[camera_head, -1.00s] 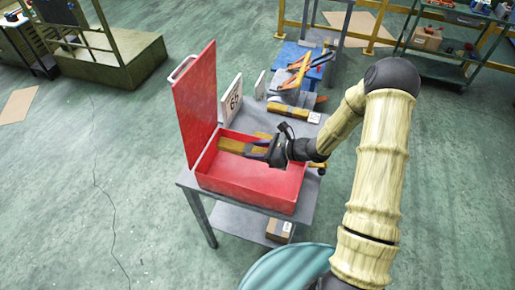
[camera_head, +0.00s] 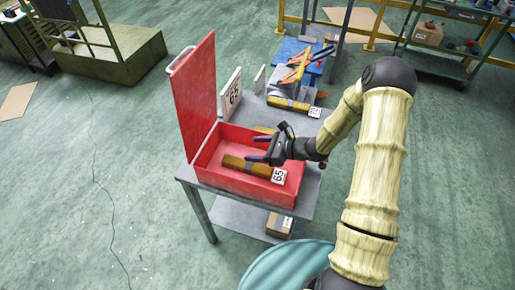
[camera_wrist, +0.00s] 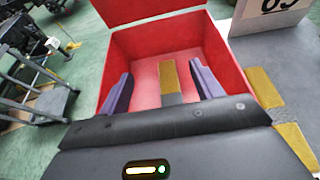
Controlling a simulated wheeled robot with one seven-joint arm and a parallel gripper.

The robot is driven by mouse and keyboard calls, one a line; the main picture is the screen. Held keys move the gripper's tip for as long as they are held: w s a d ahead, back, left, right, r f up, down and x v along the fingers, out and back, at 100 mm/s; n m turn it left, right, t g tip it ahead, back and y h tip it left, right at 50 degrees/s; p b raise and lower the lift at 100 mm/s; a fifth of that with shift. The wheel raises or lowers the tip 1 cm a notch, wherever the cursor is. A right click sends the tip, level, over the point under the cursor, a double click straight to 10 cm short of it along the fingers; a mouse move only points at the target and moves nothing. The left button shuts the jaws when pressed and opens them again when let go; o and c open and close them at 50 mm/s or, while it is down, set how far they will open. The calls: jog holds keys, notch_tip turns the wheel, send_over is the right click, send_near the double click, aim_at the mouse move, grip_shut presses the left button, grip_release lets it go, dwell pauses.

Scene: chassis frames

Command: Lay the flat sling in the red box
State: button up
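The flat sling (camera_head: 245,166) is a yellow-brown bundle with a white tag marked 65 (camera_head: 279,176). It lies inside the open red box (camera_head: 232,184), along the box floor, with the tag end near the right wall. In the wrist view the sling (camera_wrist: 170,78) shows between my two spread purple fingers, and the box's red wall (camera_wrist: 160,38) rises beyond it. My gripper (camera_head: 258,150) is open and empty, just above and behind the sling over the box. The sling's near end is hidden in the wrist view by the gripper body.
The box's red lid (camera_head: 196,95) stands upright at the left. A white 65 sign (camera_head: 233,92) stands behind the box on the grey table. Another tagged yellow bundle (camera_head: 288,103) lies farther back, and a yellow piece (camera_head: 264,129) shows just behind the box. Orange-handled tools (camera_head: 296,70) lie at the back.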

jog(key=b+v, duration=0.3)
jog(key=v, duration=1.4)
jog(key=shift+d, duration=0.2)
jog(key=shift+s+a+r, duration=0.1)
jog(key=shift+s, duration=0.05)
jog(key=s+a+n+g+h, duration=0.3)
jog(key=s+n+g+h, duration=0.2)
jog(key=s+n, duration=0.4)
jog(key=s+d+r+n+t+h, duration=0.2)
jog(key=r+n+h, duration=0.3)
jog(key=n, duration=0.8)
jog(key=s+t+h, duration=0.1)
jog(key=h, duration=0.1)
jog(key=shift+s+r+h, duration=0.2)
jog(key=shift+s+h, duration=0.15)
jog(key=shift+h, duration=0.05)
